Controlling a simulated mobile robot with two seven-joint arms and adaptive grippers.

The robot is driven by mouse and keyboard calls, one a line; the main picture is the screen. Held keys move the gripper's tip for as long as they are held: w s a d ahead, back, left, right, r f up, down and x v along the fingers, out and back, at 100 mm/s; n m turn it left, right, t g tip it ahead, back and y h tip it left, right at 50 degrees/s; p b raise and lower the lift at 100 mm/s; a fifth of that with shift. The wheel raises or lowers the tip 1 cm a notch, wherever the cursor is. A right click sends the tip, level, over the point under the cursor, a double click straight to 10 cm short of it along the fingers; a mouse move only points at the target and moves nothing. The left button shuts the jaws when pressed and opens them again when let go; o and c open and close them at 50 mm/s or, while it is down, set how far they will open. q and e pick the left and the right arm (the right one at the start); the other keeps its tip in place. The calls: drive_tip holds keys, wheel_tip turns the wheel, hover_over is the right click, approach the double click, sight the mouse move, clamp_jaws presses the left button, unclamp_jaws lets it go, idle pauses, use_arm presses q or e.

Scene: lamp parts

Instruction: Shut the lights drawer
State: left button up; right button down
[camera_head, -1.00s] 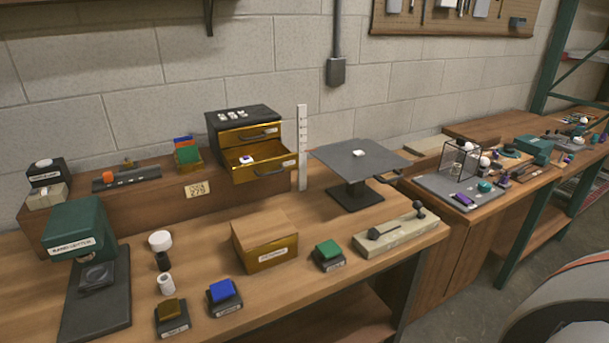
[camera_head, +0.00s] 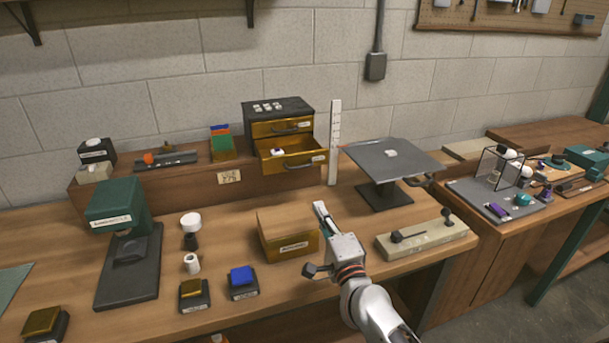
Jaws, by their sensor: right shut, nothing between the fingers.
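A small black cabinet with yellow drawers (camera_head: 277,117) stands on the raised wooden shelf at the back of the bench. Its upper drawer (camera_head: 268,129) is closed. Its lower drawer (camera_head: 290,165) is pulled out, with a small white and purple item (camera_head: 278,152) inside. I cannot read the drawer labels. My right gripper (camera_head: 321,209) is shut and empty, in front of and below the open drawer, apart from it, beside the wooden box. My left gripper is not in view.
A wooden box (camera_head: 289,243) stands left of my right gripper. A grey platform on a stand (camera_head: 385,158) is to the right of the drawer, with a white upright ruler (camera_head: 334,140) between them. A pale block with black knobs (camera_head: 425,237) lies at the right.

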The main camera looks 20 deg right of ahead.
approach(294, 160)
drive_tip(key=w, duration=0.3)
drive_tip(key=shift+d+r, duration=0.15)
drive_tip(key=shift+d, duration=0.2)
drive_tip(key=w+b, duration=0.5)
drive_tip(key=w, duration=0.3)
drive_tip(key=shift+w+a, duration=0.15)
drive_tip(key=shift+w, duration=0.45)
